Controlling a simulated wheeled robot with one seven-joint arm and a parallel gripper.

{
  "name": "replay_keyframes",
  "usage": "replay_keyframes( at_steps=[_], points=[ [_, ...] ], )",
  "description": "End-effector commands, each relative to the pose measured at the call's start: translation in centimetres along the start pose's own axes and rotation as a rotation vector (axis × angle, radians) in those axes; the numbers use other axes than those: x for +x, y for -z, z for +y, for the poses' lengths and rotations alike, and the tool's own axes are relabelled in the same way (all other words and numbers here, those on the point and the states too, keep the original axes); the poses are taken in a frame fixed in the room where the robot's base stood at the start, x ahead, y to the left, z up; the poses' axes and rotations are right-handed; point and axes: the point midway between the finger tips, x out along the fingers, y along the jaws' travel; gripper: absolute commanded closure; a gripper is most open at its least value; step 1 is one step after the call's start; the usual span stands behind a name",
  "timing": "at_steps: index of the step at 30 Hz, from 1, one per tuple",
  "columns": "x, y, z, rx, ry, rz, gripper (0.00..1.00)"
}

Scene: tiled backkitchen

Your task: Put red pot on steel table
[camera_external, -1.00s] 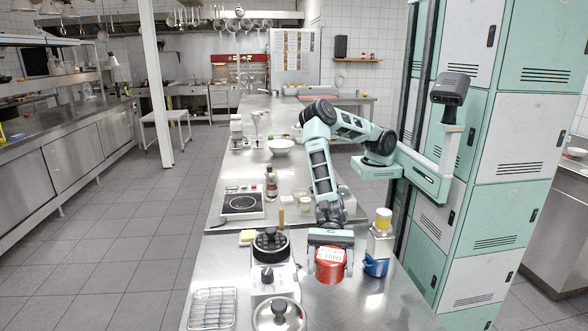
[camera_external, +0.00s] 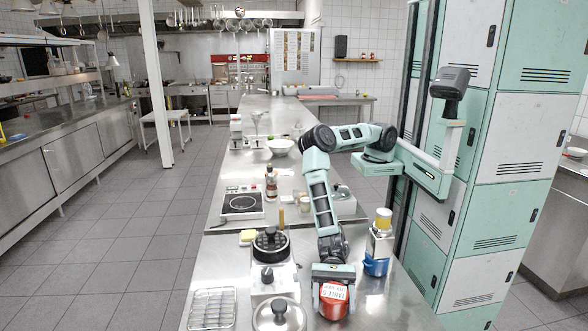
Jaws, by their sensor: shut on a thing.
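The red pot (camera_external: 333,306) with a white label is at the front of the steel table (camera_external: 385,309), right of the pot lid and hot plate unit. My gripper (camera_external: 333,285) is over the pot and shut on it, with its body covering the upper part. I cannot tell whether the pot's bottom touches the table or hangs just above it.
A blue pot (camera_external: 376,266) stands close behind on the right, by a jar with a yellow top (camera_external: 383,221). On the left are a lidded pan (camera_external: 279,315), a black-topped appliance (camera_external: 271,242) and a wire rack (camera_external: 212,309). The front right tabletop is clear.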

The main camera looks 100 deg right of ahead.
Motion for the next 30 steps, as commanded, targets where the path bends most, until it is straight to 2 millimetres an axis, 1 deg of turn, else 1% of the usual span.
replay_keyframes(
  at_steps=[3, 6, 7, 8, 9, 17, 20, 23, 26, 30],
  points=[
    [0.0, -0.1, 0.0, 0.000, 0.000, -0.002, 0.67],
    [0.0, 0.2, 0.0, 0.000, 0.001, -0.001, 0.67],
    [0.0, 0.3, 0.0, 0.001, 0.000, 0.001, 0.33],
    [0.0, 0.3, 0.0, 0.000, 0.000, 0.001, 0.24],
    [0.0, 0.2, 0.0, 0.000, 0.000, 0.001, 0.14],
    [0.0, 0.2, 0.0, 0.000, 0.000, 0.001, 0.14],
    [-0.1, -0.1, 0.0, 0.000, 0.000, 0.001, 0.14],
    [-1.2, 0.1, -0.1, 0.001, 0.001, 0.002, 0.14],
    [-2.8, 0.1, -0.1, 0.002, 0.002, 0.002, 0.14],
    [-5.9, 0.2, -0.1, 0.002, 0.001, 0.003, 0.14]
  ],
)
